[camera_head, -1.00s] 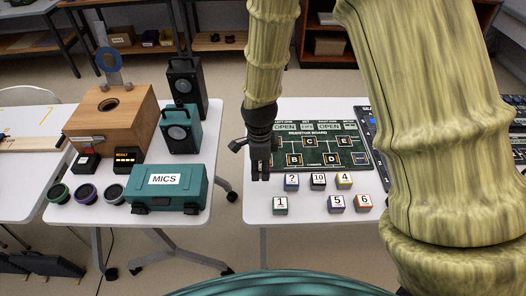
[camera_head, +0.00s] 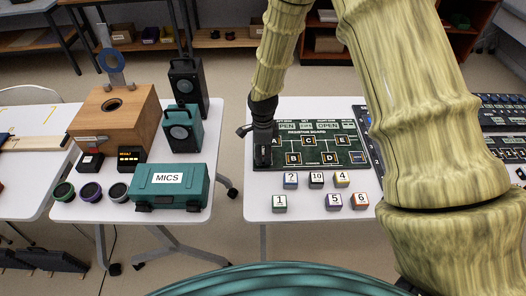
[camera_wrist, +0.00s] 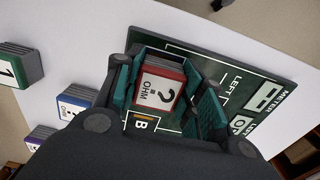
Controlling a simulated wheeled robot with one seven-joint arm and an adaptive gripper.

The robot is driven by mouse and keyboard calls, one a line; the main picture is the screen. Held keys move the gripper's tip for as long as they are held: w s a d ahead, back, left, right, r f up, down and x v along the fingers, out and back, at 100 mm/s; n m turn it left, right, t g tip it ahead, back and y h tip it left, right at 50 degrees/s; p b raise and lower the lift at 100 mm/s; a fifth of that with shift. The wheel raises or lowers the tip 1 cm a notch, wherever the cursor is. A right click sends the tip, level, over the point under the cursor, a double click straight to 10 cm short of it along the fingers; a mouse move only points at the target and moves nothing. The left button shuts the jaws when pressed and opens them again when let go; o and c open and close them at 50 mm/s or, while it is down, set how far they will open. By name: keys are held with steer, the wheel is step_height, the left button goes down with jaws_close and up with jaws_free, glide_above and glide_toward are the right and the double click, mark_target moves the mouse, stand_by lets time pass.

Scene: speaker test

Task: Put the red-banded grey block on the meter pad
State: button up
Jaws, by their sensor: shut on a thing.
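The red-banded grey block (camera_wrist: 162,88), with "? OHM" on its white face, sits between the teal pads of my gripper (camera_wrist: 166,92) in the wrist view. My gripper is shut on it and holds it over the green resistor board, near square B. In the head view my gripper (camera_head: 263,157) is at the left end of the resistor board (camera_head: 265,165), and the block cannot be made out there. A small blue-edged pad (camera_head: 358,157) lies right of D; its label is too small to read. METER lettering shows on the board in the wrist view.
Several numbered blocks stand in front of the board, among them a "?" block (camera_head: 290,180), a "1" block (camera_head: 279,204) and a "6" block (camera_head: 360,201). The teal MICS case (camera_head: 170,187) and speakers are on the left table.

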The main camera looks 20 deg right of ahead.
mark_target(263, 150)
steer(key=shift+f, duration=0.25)
steer(key=shift+f, duration=0.1)
steer(key=o, duration=1)
steer(key=shift+r+b, duration=1.15)
steer(key=shift+r, duration=4.95)
